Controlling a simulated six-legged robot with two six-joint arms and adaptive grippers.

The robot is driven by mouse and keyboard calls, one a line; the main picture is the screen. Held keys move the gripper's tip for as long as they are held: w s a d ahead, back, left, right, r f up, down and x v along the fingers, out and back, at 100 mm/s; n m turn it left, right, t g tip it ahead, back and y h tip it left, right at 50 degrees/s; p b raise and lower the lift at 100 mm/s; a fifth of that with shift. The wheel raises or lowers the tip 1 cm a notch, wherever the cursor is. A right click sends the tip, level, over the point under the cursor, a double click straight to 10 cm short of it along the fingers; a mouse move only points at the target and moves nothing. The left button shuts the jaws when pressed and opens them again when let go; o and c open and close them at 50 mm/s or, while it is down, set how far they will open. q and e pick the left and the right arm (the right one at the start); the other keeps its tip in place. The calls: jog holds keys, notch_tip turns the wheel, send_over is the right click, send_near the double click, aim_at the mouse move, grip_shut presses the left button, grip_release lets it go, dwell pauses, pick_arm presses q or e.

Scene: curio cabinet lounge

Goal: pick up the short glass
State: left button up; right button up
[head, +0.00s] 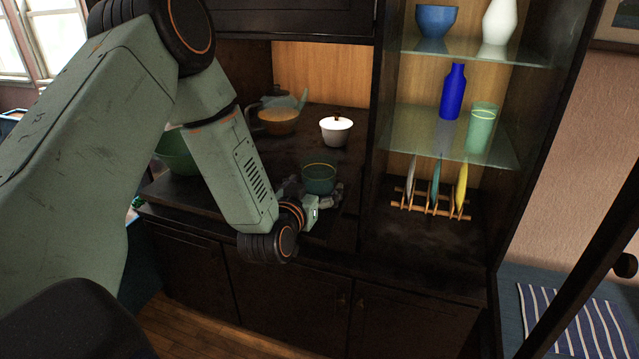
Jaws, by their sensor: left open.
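My left gripper (312,189) is open at the glass, low on the counter, with finger parts showing to the left and right of the glass's lower part. I cannot tell whether the fingers touch it. The glass's base is partly hidden by the gripper. My right gripper is not in view.
A white lidded bowl (336,131), an orange-brown bowl (278,122) and a teapot (291,101) stand behind. A green bowl (178,153) is partly behind my arm. At right, glass shelves hold a blue bottle (453,92) and a taller green glass (482,127), above a plate rack (431,203).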

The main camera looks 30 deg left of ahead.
pick_arm(q)
jog(key=shift+w+f, duration=0.25)
jog(key=shift+w, duration=0.35)
jog(key=shift+s, duration=0.2)
jog(key=shift+c, duration=0.2)
jog(key=shift+s+r, duration=0.2)
jog(key=c, duration=0.3)
jog(key=shift+w+f, duration=0.15)
jog(key=shift+w, duration=0.15)
jog(key=c, duration=0.5)
jog(key=shift+s, duration=0.25)
jog(key=c, duration=0.6)
jog(key=shift+w, duration=0.15)
jog(key=shift+c, duration=0.2)
jog(key=shift+w, duration=0.1)
